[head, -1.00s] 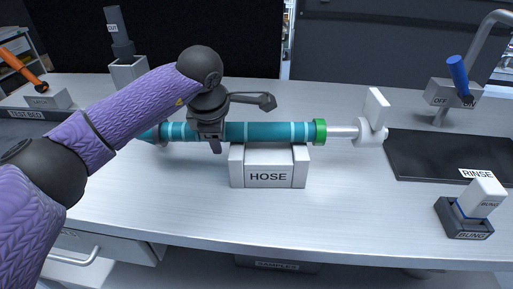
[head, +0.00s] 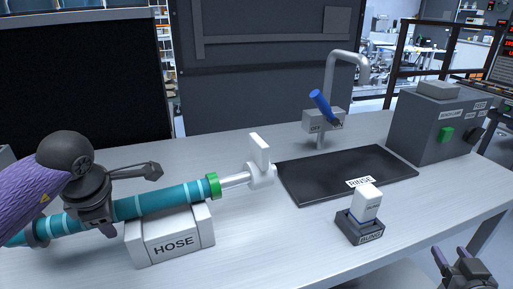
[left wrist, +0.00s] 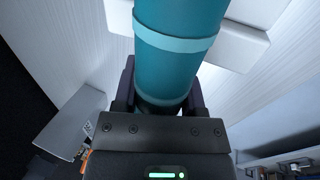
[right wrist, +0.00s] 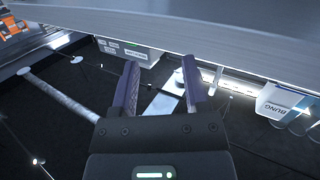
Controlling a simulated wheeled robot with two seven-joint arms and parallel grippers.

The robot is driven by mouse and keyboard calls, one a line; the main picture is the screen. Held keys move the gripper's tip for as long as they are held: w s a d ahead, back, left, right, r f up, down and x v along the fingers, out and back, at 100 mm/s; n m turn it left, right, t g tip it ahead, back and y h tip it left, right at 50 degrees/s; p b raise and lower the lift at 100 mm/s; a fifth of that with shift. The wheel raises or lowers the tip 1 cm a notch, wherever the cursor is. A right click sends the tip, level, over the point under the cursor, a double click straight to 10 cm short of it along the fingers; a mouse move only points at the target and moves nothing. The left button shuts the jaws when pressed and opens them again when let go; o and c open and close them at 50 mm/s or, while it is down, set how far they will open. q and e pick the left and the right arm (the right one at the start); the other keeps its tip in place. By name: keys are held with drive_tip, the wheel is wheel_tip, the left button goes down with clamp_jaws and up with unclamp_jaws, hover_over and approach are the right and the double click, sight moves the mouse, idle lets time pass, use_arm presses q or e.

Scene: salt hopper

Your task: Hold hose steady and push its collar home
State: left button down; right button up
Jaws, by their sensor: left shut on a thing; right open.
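The teal striped hose (head: 165,201) lies across the white block labelled HOSE (head: 172,238). A green collar (head: 213,186) sits at its right end, around where the hose meets a metal tube (head: 235,180). The tube runs to a white fitting with an upright plate (head: 261,163). My left gripper (head: 98,225) is shut on the hose left of the block. In the left wrist view the hose (left wrist: 178,60) passes between the fingers (left wrist: 160,100). My right gripper (head: 463,262) is open and empty at the lower right, off the table's front edge. In the right wrist view its fingers (right wrist: 165,85) are apart.
A dark tray labelled RINSE (head: 318,172) lies behind a white bung (head: 366,203) in its dark holder (head: 359,230). A tap with a blue handle (head: 321,105) stands behind the tray. A grey box with a green button (head: 437,125) stands at the right. The front middle of the table is clear.

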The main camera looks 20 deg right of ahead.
drive_tip(key=w+a+r+m+t+h, duration=0.1)
drive_tip(key=a+r+t, duration=0.25)
drive_tip(key=r, duration=0.45)
drive_tip(key=w+a+r+m+t, duration=0.1)
drive_tip(key=w+a+r+t, duration=0.2)
drive_tip(key=r, duration=0.5)
drive_tip(key=n+g+y, duration=0.3)
drive_tip(key=n+y, duration=0.5)
drive_tip(key=y, duration=0.3)
approach(258, 149)
drive_tip(key=w, duration=1.1)
drive_tip(key=shift+w+a+f, duration=0.3)
drive_tip(key=shift+w+f, duration=0.05)
drive_tip(key=shift+f, duration=0.05)
clamp_jaws()
